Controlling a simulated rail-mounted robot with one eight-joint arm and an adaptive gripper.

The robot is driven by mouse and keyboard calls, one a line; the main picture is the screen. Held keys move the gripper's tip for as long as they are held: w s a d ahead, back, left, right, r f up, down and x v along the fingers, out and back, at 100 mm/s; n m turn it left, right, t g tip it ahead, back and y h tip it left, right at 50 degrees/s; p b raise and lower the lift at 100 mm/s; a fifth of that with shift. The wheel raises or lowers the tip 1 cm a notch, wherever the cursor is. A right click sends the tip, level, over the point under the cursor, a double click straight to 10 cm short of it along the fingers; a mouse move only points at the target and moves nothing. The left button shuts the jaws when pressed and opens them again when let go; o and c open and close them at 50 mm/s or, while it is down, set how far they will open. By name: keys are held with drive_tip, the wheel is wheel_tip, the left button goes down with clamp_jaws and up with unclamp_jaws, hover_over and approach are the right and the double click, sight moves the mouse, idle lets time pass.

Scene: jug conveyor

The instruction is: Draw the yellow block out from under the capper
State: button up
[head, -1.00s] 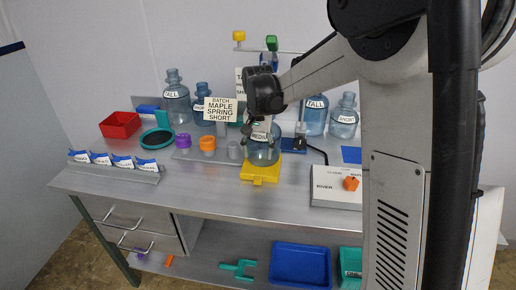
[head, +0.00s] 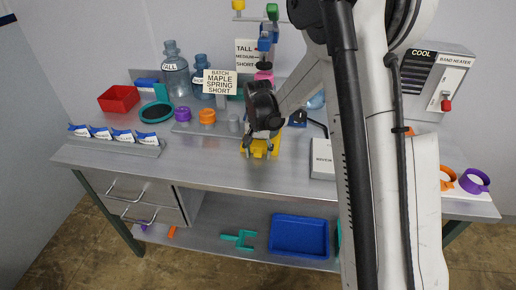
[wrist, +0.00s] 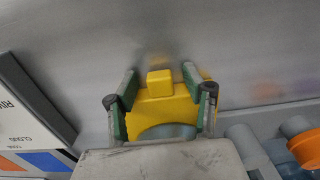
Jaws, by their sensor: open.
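The yellow block (head: 262,153) sits on the bench, mostly covered by my gripper in the head view. In the wrist view the yellow block (wrist: 160,108) shows its small raised tab between my fingertips. My gripper (wrist: 160,99) is open, one finger on either side of the block; I cannot tell whether they touch it. A blue-grey curved shape (wrist: 168,131) shows on the block near the palm; I cannot tell whether it is a jug's base. The capper appears to be the upright stand (head: 265,66) with a pink piece, behind my gripper; its lower part is hidden.
A white control box (head: 322,160) is close on the right. The bench front (head: 225,172) is clear. In the wrist view a labelled box (wrist: 25,115) lies left.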

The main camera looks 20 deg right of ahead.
drive_tip(key=shift+c, duration=0.4)
clamp_jaws()
